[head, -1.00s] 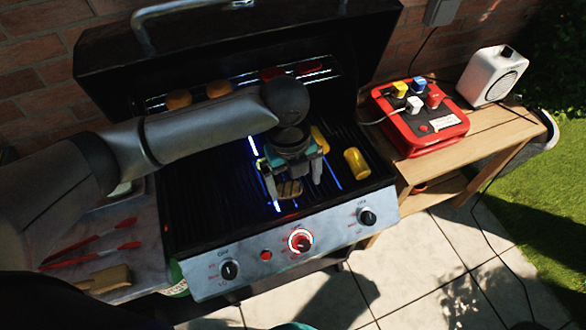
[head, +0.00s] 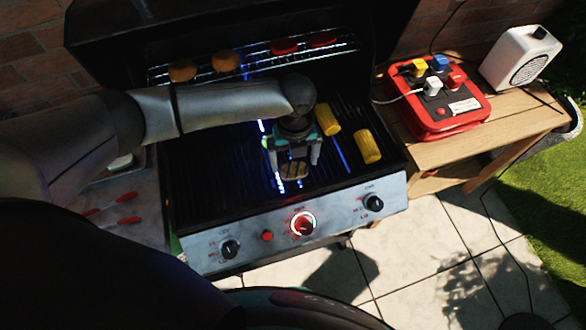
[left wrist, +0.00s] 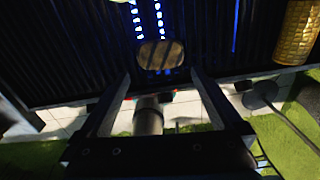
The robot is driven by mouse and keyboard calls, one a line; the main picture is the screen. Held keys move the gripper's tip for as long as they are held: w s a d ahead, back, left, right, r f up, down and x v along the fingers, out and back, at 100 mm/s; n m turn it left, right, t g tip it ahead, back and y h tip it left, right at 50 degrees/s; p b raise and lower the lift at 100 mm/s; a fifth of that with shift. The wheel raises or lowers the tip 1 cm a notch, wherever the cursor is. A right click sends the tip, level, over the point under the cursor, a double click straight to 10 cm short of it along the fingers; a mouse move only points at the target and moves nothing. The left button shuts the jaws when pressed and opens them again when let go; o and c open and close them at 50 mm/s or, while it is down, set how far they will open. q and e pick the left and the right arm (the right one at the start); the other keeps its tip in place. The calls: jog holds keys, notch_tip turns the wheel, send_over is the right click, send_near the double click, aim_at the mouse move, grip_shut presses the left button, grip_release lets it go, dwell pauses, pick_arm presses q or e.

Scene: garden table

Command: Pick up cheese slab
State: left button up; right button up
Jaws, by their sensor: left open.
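The cheese slab (head: 295,170) is a small oval, pale yellow-brown piece with dark grill stripes. It lies on the dark grill grate (head: 212,180), towards the front. In the left wrist view the slab (left wrist: 161,55) shows whole, just beyond and between the fingertips. My left gripper (head: 296,163) is open, pointing down with its fingers on either side of the slab in the head view. In the left wrist view the gap between the fingers (left wrist: 160,78) is empty. Whether a finger touches the slab cannot be told. My right gripper is not in view.
Two yellow corn pieces (head: 367,146) lie right of the gripper. Patties (head: 226,61) and red pieces (head: 284,46) sit on the raised back rack. The knob panel (head: 265,250) borders the front. Right stands a wooden side table (head: 520,110) with a red power box (head: 440,115).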

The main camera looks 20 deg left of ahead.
aim_at(294, 173)
pick_arm(q)
notch_tip(294, 173, down, 5)
jog(key=shift+w, duration=0.1)
dwell(0.3)
jog(key=c, duration=1.1)
